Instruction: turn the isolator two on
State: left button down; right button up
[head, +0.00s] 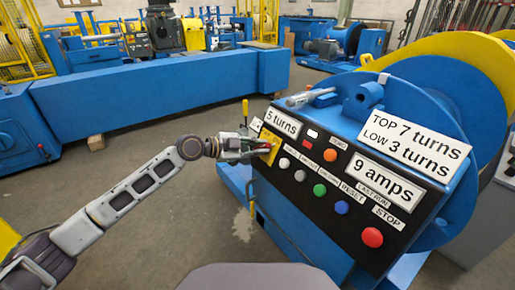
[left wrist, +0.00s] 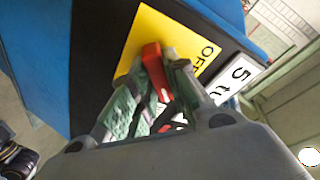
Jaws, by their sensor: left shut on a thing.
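The isolator is a red handle (left wrist: 154,66) on a yellow plate (left wrist: 165,35) in the left wrist view. The word "OFF" shows on the plate. In the head view the yellow plate (head: 268,146) sits at the left end of the black control panel, mostly behind my gripper. My left gripper (head: 262,148) reaches the panel from the left. In the left wrist view my left gripper (left wrist: 155,85) is shut on the red handle, with its fingers on either side. The isolator's number cannot be read. My right gripper is not in view.
The black panel (head: 318,222) carries several buttons, including a red stop button (head: 372,237), a blue one (head: 342,207) and a green one (head: 320,190). A "5 turns" label (head: 282,122) is close beside the gripper. A yellow-topped lever (head: 245,108) stands behind it. Floor to the left is clear.

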pick_arm(q)
jog(key=c, duration=1.4)
grip_release()
jog(key=shift+a, duration=0.2)
jog(key=shift+v, duration=5.85)
jog(key=shift+d+r, duration=0.1)
jog(key=shift+s, duration=0.15)
